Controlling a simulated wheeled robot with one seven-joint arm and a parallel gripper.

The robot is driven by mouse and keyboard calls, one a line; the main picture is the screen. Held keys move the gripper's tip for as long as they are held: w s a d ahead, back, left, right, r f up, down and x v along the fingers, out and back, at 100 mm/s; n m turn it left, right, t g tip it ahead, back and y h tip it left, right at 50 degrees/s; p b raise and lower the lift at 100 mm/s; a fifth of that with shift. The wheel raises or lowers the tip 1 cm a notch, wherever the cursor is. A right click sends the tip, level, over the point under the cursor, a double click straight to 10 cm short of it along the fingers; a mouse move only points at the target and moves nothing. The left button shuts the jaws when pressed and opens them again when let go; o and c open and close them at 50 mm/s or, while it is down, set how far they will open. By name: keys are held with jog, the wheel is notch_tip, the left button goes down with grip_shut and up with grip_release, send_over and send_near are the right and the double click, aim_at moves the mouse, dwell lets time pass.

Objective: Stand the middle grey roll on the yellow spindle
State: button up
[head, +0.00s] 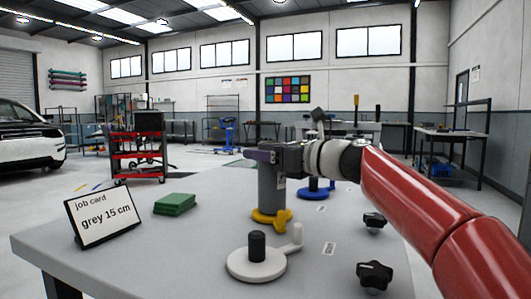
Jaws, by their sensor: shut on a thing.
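The grey roll (271,190) is upright in the head view, directly over the yellow spindle's base (268,217). Its lower end meets the yellow base in the picture, and no gap shows between them. The yellow spindle's post is not visible; the roll covers where it would be. My gripper (264,155) is at the roll's upper end, reaching in from the right, and is shut on it. The fingertips are small and partly hidden.
A blue base (316,192) is behind right. Black knobs (374,275) are at right. Green pads (175,204) and a job card reading "grey 15 cm" (104,212) are at left. The table's left front is clear.

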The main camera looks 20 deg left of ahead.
dwell(0.3)
jog(key=o, duration=1.6)
jog(key=shift+c, duration=0.2)
jog(key=b+v, duration=0.1)
jog(key=v, duration=0.7)
